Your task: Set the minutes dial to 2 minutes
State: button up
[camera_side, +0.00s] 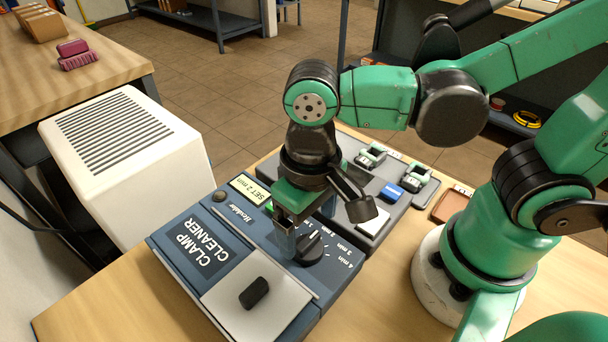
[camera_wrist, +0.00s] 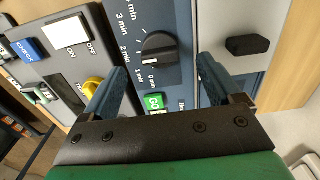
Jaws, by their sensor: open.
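The minutes dial is a black round knob (camera_side: 309,246) on the blue-grey clamp cleaner (camera_side: 180,285), with printed minute marks up to 4 min beside it. The dial also shows in the wrist view (camera_wrist: 160,48); I cannot tell for sure which mark it points at. The cleaner's small display (camera_side: 249,189) reads "SET 2 min". My gripper (camera_side: 288,243) points down over the panel close to the dial. In the wrist view, my gripper's fingers (camera_wrist: 162,66) are apart, one on each side of the dial, with nothing held between them.
A green GO button (camera_wrist: 153,102) lies close to the dial. A black handle (camera_side: 254,292) sits on the cleaner's pale lid. Beside the cleaner is a grey unit with a blue CHECK button (camera_wrist: 32,48), a white ON/OFF switch (camera_wrist: 68,34) and a yellow part (camera_wrist: 92,86).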

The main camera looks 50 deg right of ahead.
jog(key=shift+r, duration=1.4)
jog(key=w+d+r+t, duration=0.2)
jog(key=w+d+t, duration=0.5)
jog(key=d, duration=0.5)
jog(key=shift+w+d, duration=0.25)
jog(key=shift+w, duration=0.05)
jog(key=shift+r, duration=0.1)
